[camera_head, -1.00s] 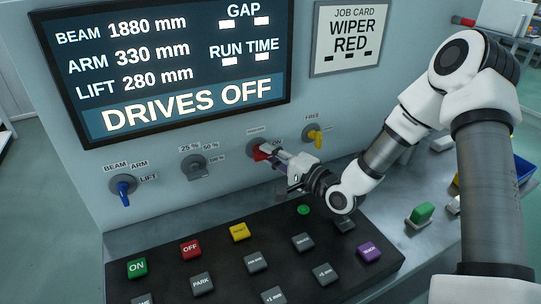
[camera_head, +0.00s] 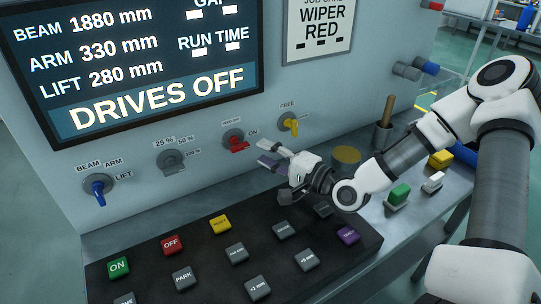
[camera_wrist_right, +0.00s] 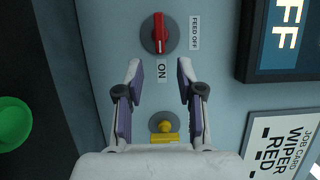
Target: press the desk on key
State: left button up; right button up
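The green ON key (camera_head: 118,267) is at the left end of the black key desk (camera_head: 200,228), in front of the panel. The red OFF key (camera_head: 172,244) is to its right. My right gripper (camera_head: 270,154) is in front of the panel, above the desk's back edge, far to the right of the ON key. Its fingers are apart and empty; the wrist view (camera_wrist_right: 160,68) shows a clear gap between them. The red feed switch (camera_head: 237,142) is just beyond the fingertips, not touched, its handle toward its ON label. The screen (camera_head: 140,60) reads DRIVES OFF. My left gripper is not in view.
The blue selector (camera_head: 98,187), grey selector (camera_head: 171,160) and yellow knob (camera_head: 290,123) stick out of the panel. Several blocks, including a green one (camera_head: 398,195), stand on the grey bench at right. A round green button (camera_wrist_right: 13,124) shows in the wrist view. Space above the ON key is clear.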

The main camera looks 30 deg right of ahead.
aim_at(118, 268)
jog(key=k, duration=1)
